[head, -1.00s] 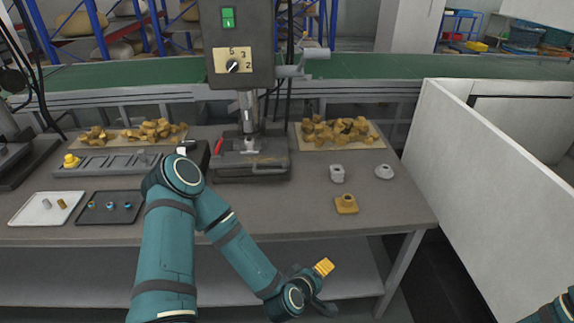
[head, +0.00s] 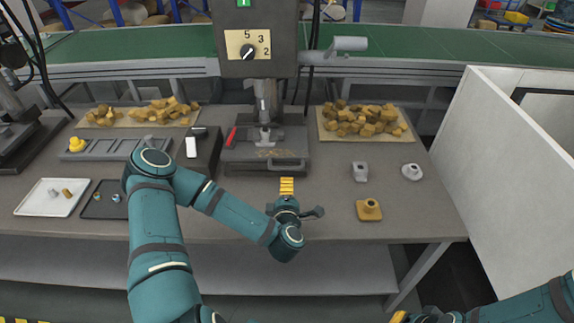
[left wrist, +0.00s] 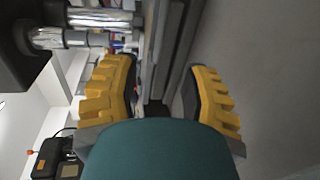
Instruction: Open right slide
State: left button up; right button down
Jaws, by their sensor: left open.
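The press (head: 262,62) at the middle of the bench has a grey base plate with a slide (head: 265,154). A bar handle (head: 287,165) lies along the slide's front right edge. My left gripper (head: 287,184) is just in front of this handle, over the bench and apart from it in the picture. In the left wrist view, its yellow fingers (left wrist: 158,75) are spread with nothing held between them. Dark machine edges show beyond the gap. Only a yellow tip of my right gripper (head: 399,317) shows at the bottom edge; its jaws are hidden.
A red-handled tool (head: 231,137) lies on the slide's left side. A dark box (head: 203,150) stands left of it. Two grey parts and a yellow part (head: 369,210) sit to the right. A white wall panel (head: 510,150) bounds the bench's right end.

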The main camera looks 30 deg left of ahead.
aim_at(287, 169)
pick_arm(q)
jog(key=x, duration=1.2)
jog(key=shift+w+a+b, duration=0.15)
jog(key=shift+w+b, duration=0.1)
jog(key=shift+b, duration=0.1)
grip_shut()
